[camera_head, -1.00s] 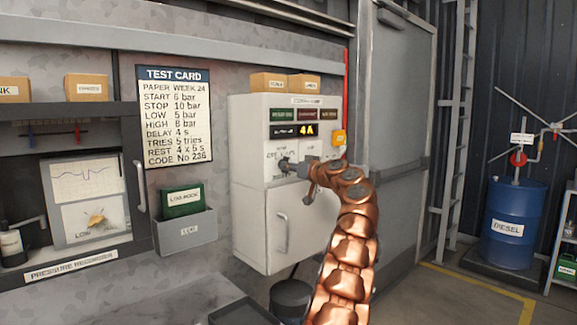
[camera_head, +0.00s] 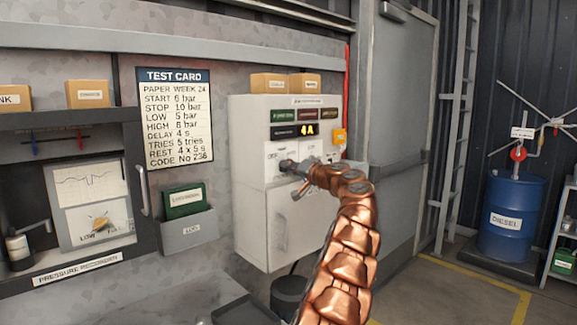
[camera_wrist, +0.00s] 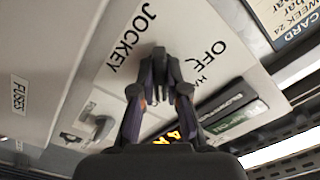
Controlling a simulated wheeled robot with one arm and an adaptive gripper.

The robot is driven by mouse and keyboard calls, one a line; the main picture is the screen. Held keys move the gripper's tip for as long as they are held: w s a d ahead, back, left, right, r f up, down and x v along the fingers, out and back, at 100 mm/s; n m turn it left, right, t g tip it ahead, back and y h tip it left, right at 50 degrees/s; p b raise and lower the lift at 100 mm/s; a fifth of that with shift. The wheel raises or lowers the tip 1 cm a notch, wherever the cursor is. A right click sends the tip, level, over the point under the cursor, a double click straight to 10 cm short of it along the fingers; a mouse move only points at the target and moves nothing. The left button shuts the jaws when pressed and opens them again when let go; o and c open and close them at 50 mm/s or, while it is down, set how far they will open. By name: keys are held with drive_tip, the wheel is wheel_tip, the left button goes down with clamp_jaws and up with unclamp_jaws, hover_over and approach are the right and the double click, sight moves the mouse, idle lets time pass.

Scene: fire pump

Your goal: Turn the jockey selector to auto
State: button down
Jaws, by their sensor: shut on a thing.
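The jockey selector's panel face (camera_wrist: 185,40) fills the middle of the wrist view, with "JOCKEY", "OFF" and part of a third word printed around the knob's place. My gripper (camera_wrist: 160,60) is shut on the selector knob, and its fingers hide the knob, so its pointing direction cannot be told. In the head view my gripper (camera_head: 291,167) reaches the left part of the white controller cabinet (camera_head: 255,215), just below the display (camera_head: 307,129) that reads 4A. The word auto cannot be made out in either view.
A second selector (camera_wrist: 98,125) sits beside the jockey one. The test card (camera_head: 176,118) and a holder with a green log book (camera_head: 184,202) hang to the left. A blue diesel drum (camera_head: 513,219) stands far right.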

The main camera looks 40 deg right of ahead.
idle(0.5)
drive_tip(key=c, duration=1.2)
unclamp_jaws()
drive_tip(key=shift+s, duration=0.2)
drive_tip(key=shift+s+a, duration=0.1)
drive_tip(key=shift+s, duration=5.75)
